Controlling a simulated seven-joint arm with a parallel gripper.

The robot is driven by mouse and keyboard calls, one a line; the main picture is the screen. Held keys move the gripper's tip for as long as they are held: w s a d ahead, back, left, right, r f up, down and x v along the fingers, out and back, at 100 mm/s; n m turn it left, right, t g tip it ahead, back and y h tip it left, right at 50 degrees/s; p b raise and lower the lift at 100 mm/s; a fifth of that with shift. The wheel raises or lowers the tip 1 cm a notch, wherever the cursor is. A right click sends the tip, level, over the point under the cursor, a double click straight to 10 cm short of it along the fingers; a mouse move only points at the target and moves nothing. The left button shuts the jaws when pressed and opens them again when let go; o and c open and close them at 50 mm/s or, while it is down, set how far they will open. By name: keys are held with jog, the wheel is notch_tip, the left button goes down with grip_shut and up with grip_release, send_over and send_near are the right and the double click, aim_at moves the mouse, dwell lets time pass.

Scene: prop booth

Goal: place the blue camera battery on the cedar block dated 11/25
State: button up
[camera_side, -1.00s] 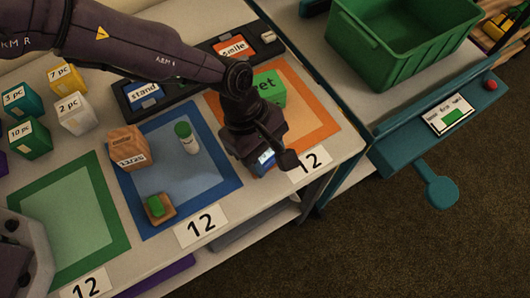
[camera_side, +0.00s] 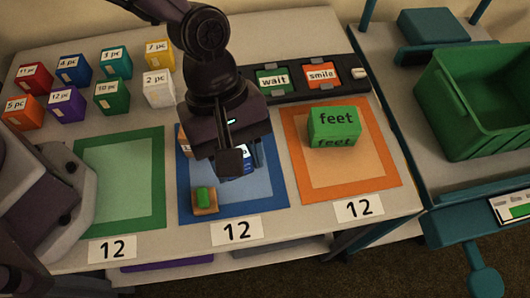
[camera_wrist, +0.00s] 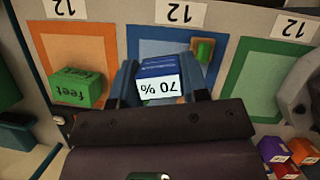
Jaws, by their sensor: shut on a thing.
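The blue camera battery (camera_wrist: 158,68) has a white label reading 70 % and sits between both fingers of my gripper (camera_wrist: 162,80) in the wrist view. In the side view my gripper (camera_side: 232,163) is shut on the battery (camera_side: 244,153), over the blue-bordered mat (camera_side: 277,197). I cannot tell its height above the mat. A wooden block (camera_side: 183,140) shows only as a sliver left of my gripper; the gripper covers the rest, and no date is readable. A small wooden piece with a green block (camera_side: 203,196) on it lies on the mat's front left.
A green "feet" block (camera_side: 334,125) stands on the orange mat (camera_side: 296,160). The green mat (camera_side: 157,205) on the left is clear. Several coloured blocks stand at the back left. A dark rack (camera_side: 295,92) holds "wait" and "smile" tiles. A green bin (camera_side: 480,110) is at the right.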

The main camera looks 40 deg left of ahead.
jog(key=shift+s+a+r, duration=0.1)
jog(key=shift+a+r, duration=0.1)
jog(key=shift+a, duration=0.2)
jog(key=w+a+r+n, duration=0.25)
jog(key=a+r, duration=0.45)
jog(key=a, duration=0.4)
jog(key=s+a+m+g, duration=0.1)
jog(key=s+a+m, duration=0.4)
jog(key=s+a, duration=0.45)
jog(key=shift+y, duration=0.3)
jog(key=w+d+f, duration=0.2)
jog(key=w+f, duration=0.1)
jog(key=w+d+f, duration=0.3)
jog(key=w, duration=0.1)
jog(key=w+d+f, duration=0.2)
jog(key=w+f, duration=0.1)
jog(key=shift+w+d, duration=0.2)
jog(key=shift+w, duration=0.1)
jog(key=shift+w+d+f, duration=0.15)
jog(key=shift+w+f, duration=0.05)
jog(key=shift+f, duration=1.6)
